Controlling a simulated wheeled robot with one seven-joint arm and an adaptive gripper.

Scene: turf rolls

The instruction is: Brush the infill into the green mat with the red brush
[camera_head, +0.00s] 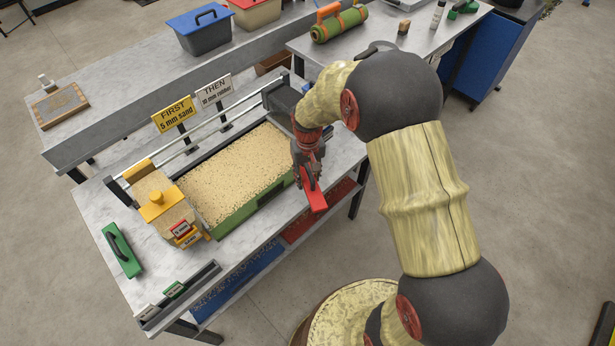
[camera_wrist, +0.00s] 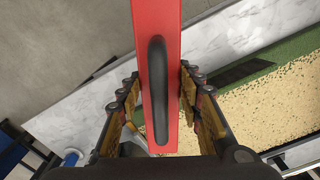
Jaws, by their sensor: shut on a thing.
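My gripper (camera_head: 309,171) is shut on the red brush (camera_head: 314,193), at the right end of the green mat tray. In the wrist view the red brush (camera_wrist: 172,30) runs between my fingers, with its black handle toward the camera. The green mat (camera_head: 252,207) shows as a green front side, and its top is covered with pale speckled infill (camera_head: 240,172). In the wrist view a green strip (camera_wrist: 290,52) shows along the edge of the infill (camera_wrist: 275,100). The brush's bristles are hidden, and I cannot tell whether they touch anything.
A yellow-topped spreader (camera_head: 160,205) stands at the tray's left end. A green brush (camera_head: 122,250) lies on the table's left. Signs read "FIRST 5 mm sand" (camera_head: 174,113) and "THEN 10 mm rubber" (camera_head: 214,92). Blue (camera_head: 200,30) and red-lidded bins (camera_head: 254,10) stand on the back bench.

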